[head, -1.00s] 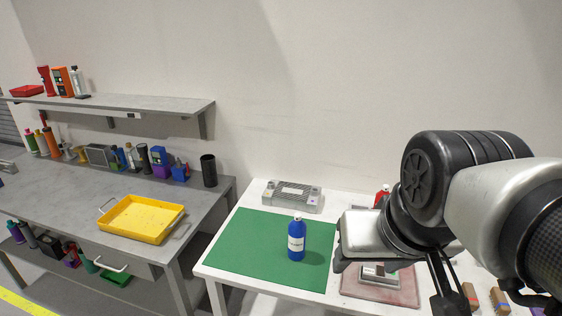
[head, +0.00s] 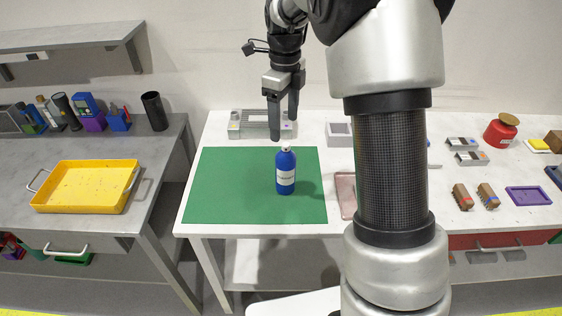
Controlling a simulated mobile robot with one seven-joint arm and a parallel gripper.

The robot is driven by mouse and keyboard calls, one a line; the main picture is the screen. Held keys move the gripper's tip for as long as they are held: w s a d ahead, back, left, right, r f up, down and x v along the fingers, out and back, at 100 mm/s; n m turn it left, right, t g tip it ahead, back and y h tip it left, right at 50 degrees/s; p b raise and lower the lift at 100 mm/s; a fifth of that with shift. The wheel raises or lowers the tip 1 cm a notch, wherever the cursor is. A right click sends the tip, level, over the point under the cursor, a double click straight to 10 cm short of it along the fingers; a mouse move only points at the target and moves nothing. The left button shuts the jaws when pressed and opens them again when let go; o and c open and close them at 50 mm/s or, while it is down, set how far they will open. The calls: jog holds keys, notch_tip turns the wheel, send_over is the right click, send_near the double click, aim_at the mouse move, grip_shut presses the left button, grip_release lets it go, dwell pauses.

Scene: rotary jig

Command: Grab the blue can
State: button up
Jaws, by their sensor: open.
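The blue can (head: 285,173) is a bottle-shaped container with a silver-white cap and a white label. It stands upright on a green mat (head: 215,190) on the white table, right of the mat's middle. My gripper (head: 284,130) points down behind and above the can in the head view. Its two dark fingers are apart, with nothing seen between them. I cannot tell the exact gap in depth between the fingers and the can.
A grey metal block (head: 246,124) sits behind the mat, near my gripper. A yellow tray (head: 85,187) lies on the grey bench to the left. A red container (head: 501,130), brushes (head: 462,197) and a purple tray (head: 528,196) are at the right. The mat's left part is clear.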

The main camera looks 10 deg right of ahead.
aim_at(284, 152)
notch_tip(284, 152, down, 11)
jog(key=shift+s+f, duration=0.1)
jog(key=f, duration=0.4)
jog(key=shift+s+d+f, duration=0.15)
jog(key=shift+s+f, duration=0.05)
jog(key=shift+s, duration=0.15)
jog(key=shift+f, duration=0.4)
jog(key=c, duration=1.4)
